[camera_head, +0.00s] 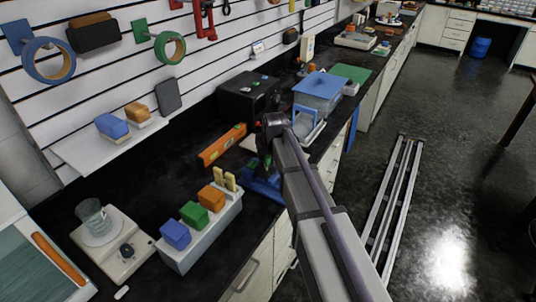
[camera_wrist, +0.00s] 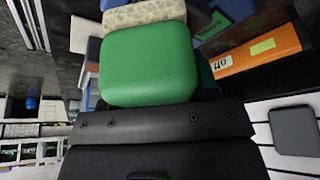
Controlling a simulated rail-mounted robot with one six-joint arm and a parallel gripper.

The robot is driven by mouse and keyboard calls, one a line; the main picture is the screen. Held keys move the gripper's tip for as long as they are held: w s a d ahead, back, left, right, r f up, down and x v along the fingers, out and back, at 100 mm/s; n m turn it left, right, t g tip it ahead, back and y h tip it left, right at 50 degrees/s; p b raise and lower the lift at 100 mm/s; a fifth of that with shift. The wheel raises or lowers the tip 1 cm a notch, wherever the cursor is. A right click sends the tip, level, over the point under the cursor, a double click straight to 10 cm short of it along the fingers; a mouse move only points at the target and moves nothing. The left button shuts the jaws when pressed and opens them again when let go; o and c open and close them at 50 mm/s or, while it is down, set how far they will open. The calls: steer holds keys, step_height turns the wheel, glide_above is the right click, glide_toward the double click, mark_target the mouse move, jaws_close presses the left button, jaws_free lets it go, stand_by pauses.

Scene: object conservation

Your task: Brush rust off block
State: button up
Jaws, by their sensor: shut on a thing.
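My gripper (camera_head: 268,158) reaches over the bench, above a blue fixture (camera_head: 262,187). In the wrist view it is shut on a green rounded tool (camera_wrist: 150,64), which fills the middle of the picture. A pale speckled, porous-looking piece (camera_wrist: 143,13) shows just beyond the green part. I cannot tell whether it is the tool's working face or a separate thing. In the head view my arm and gripper hide most of the tool. I cannot make out a rusty block; whatever lies under the tool is hidden.
A grey holder (camera_head: 222,222) with blue, green and orange blocks stands at the near left, beside a scale (camera_head: 112,245) with a beaker. An orange level (camera_head: 222,145) and a black box (camera_head: 248,95) lie behind my gripper. Open floor (camera_head: 350,160) is at the right.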

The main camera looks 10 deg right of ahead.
mark_target(261, 165)
steer(key=s+a, duration=0.3)
steer(key=shift+s+a, duration=0.2)
steer(key=shift+s, duration=0.05)
steer(key=shift+w+d, duration=1.8)
steer(key=shift+w, duration=0.1)
steer(key=shift+s+a+f, duration=0.1)
steer(key=shift+s+a, duration=1.65)
steer(key=shift+s, duration=0.2)
steer(key=shift+w+r+p, duration=0.1)
steer(key=shift+r+p, duration=0.4)
steer(key=shift+r, duration=0.05)
step_height(261, 165, up, 5)
steer(key=p, duration=0.5)
